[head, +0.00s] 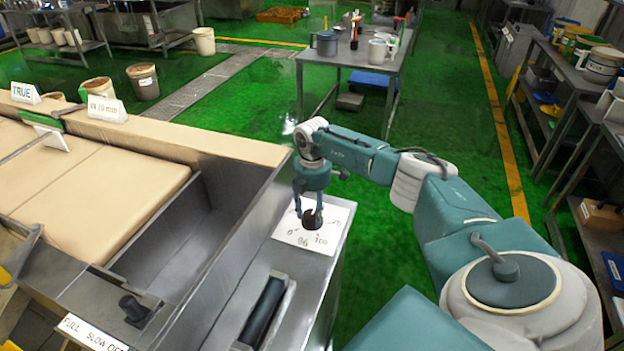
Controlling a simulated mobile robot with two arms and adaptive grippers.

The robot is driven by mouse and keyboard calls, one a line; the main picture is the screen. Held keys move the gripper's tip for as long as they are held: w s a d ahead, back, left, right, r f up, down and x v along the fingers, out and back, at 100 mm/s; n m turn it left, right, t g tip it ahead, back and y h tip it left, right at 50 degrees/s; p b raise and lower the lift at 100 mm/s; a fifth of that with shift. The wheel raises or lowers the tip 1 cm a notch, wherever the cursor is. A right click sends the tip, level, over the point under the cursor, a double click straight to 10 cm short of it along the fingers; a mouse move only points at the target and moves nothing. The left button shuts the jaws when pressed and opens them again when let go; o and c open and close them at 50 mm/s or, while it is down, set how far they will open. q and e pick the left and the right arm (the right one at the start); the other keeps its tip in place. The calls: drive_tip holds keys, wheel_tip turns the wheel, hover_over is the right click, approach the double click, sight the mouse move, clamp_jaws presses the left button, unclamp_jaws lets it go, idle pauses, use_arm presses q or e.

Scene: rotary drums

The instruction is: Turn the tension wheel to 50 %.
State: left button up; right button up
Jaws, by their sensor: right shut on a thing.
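The tension wheel (311,223) is a small dark knob on a white dial card (289,236) at the right end of the metal machine. The card's printing is partly legible: "0", "96" and "100" show along its near side, with another mark at the right. The wheel's pointer is too small to read. My right gripper (309,213) comes down from above with its fingers around the knob, shut on it, and covers part of the card. My left gripper is not in view.
A dark roller (264,311) and a black lever (133,308) by a "FULL SLOW OFF" label (92,332) are on the near side. A beige belt (95,190) lies left. A metal table (358,57) stands behind on the green floor.

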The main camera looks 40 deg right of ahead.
sight(313, 214)
drive_tip(key=shift+w+d+r+m, duration=0.15)
drive_tip(key=shift+d+r+m, duration=0.05)
drive_tip(key=shift+d+m, duration=0.1)
drive_tip(key=o, duration=1.2)
drive_tip(key=shift+c, duration=0.2)
drive_tip(key=shift+a+f, duration=0.1)
wheel_tip(313, 214, up, 12)
